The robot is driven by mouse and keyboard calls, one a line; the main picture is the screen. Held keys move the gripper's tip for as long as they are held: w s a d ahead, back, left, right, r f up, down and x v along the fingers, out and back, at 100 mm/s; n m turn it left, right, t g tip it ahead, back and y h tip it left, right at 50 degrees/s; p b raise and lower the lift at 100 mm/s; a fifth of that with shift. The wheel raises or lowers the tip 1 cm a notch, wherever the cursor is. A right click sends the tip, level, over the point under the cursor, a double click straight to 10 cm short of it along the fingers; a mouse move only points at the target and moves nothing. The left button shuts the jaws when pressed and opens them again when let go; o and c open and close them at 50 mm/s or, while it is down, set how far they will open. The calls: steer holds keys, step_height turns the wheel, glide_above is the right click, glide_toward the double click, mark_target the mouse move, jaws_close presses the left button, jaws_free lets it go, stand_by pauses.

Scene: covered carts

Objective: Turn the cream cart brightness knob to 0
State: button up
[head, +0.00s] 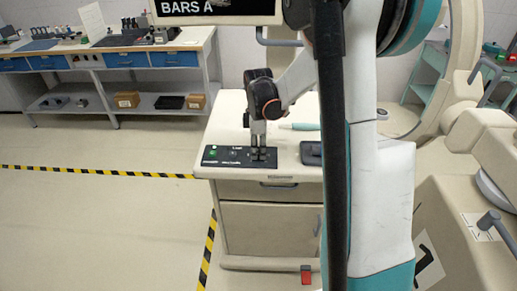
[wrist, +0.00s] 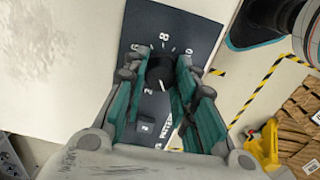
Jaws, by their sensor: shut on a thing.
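The cream cart (head: 261,215) stands in the middle of the head view with a black control panel (head: 225,161) on its top. My gripper (head: 259,153) points down at the right part of this panel. In the wrist view, my gripper (wrist: 161,74) is shut on a dark round knob (wrist: 160,68). Dial numbers such as 2, 8 and 10 show around the knob. A small square button (wrist: 146,124) and partly hidden lettering sit nearer the wrist camera.
A screen (head: 215,8) reading "BARS A" hangs above the cart. A teal-tipped tool (head: 304,127) and a dark handle-like object (head: 311,153) are on the cart top. Cream equipment (head: 470,230) stands close on the right. Striped tape (head: 100,171) marks the open floor at left.

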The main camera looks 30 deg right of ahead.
steer(key=shift+n, duration=1.2)
steer(key=o, duration=1.1)
steer(key=shift+c, duration=0.2)
step_height(320, 180, up, 12)
